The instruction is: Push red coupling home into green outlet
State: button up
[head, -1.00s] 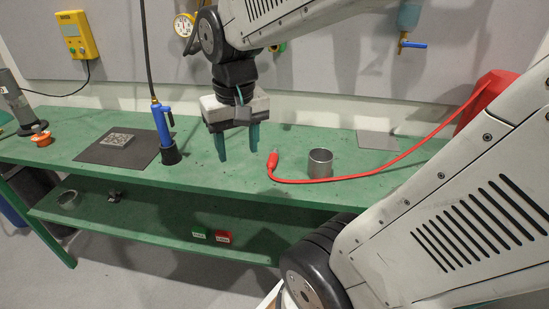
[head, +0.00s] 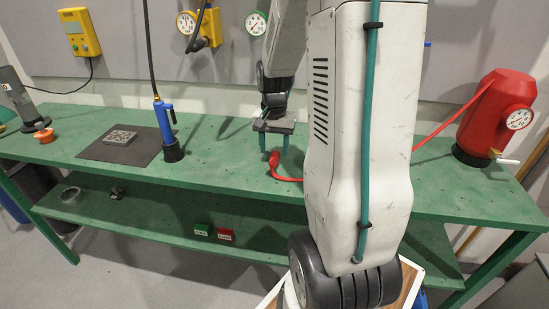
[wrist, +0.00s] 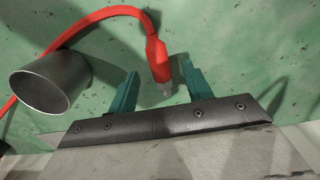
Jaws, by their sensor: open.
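The red coupling (head: 274,160) lies on the green bench at the end of a red hose. In the wrist view the red coupling (wrist: 157,58), with its metal tip, lies between the teal fingers as seen from above. My gripper (head: 273,148) is open over it, pointing down. In the wrist view my gripper (wrist: 161,75) shows a gap on both sides of the coupling; I cannot tell how high the fingers are. A green-rimmed gauge (head: 256,24) is on the back wall. The green outlet itself is not visible; my arm covers the wall below and beside that gauge.
A metal cup (wrist: 75,70) stands close left of the fingers in the wrist view; my arm hides it in the head view. The red hose runs to a red tank (head: 490,125) at right. A blue tool (head: 166,125) stands on the bench at left.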

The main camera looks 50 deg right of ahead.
jog(key=shift+f, duration=1.55)
grip_shut()
jog(key=shift+r, duration=0.1)
notch_tip(320, 180, up, 9)
notch_tip(320, 180, up, 21)
send_over(274, 155)
jog(key=w, duration=0.2)
jog(key=shift+s+a+f, duration=0.1)
jog(key=shift+a+f, duration=0.1)
jog(key=shift+a, duration=0.05)
